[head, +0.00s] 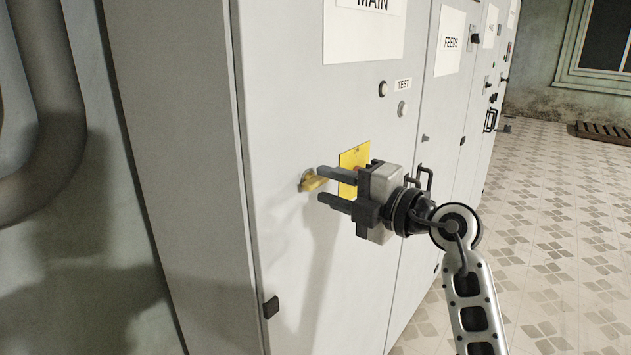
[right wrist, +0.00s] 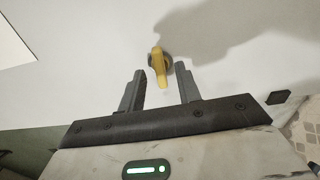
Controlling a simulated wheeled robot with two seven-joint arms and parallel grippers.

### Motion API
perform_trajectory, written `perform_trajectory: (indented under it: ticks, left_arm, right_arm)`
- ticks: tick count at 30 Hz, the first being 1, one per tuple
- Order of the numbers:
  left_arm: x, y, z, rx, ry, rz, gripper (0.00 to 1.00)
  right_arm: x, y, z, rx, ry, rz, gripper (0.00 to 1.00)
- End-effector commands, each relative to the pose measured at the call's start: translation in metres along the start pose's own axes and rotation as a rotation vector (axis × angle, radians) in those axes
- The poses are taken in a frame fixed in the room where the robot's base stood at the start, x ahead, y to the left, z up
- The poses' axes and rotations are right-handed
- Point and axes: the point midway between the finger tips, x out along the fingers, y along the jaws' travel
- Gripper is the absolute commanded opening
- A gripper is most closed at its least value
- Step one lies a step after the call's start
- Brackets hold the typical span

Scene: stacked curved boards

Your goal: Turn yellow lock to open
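The yellow lock (head: 314,183) is a small yellow handle on a round grey base, set in the light grey cabinet door. In the right wrist view the yellow lock (right wrist: 159,68) lies just beyond and between the two fingertips, its handle pointing toward my gripper. My right gripper (head: 322,183) is open, its fingers apart on either side of the handle and not visibly touching it. The fingers also show in the right wrist view (right wrist: 160,78). A yellow plate (head: 352,160) sits behind my right gripper and is partly hidden. My left gripper is not in view.
The cabinet door (head: 290,110) carries a MAIN sign (head: 365,30), a TEST label (head: 403,84) and round buttons (head: 383,89). A FEEDS cabinet (head: 450,110) continues to the right. A thick pipe (head: 55,90) runs along the left wall.

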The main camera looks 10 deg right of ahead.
Motion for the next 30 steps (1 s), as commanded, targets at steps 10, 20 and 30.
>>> perform_trajectory:
  ticks: [10,20,30]
  left_arm:
    - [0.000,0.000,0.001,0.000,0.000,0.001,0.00]
    - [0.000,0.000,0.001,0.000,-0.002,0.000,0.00]
    - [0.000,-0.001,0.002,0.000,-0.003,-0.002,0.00]
  right_arm:
    - [-0.036,-0.001,0.000,-0.002,-0.001,-0.002,0.34]
    - [-0.050,0.000,-0.001,-0.001,0.001,-0.002,0.34]
    - [-0.048,-0.012,-0.021,0.068,0.072,0.081,0.34]
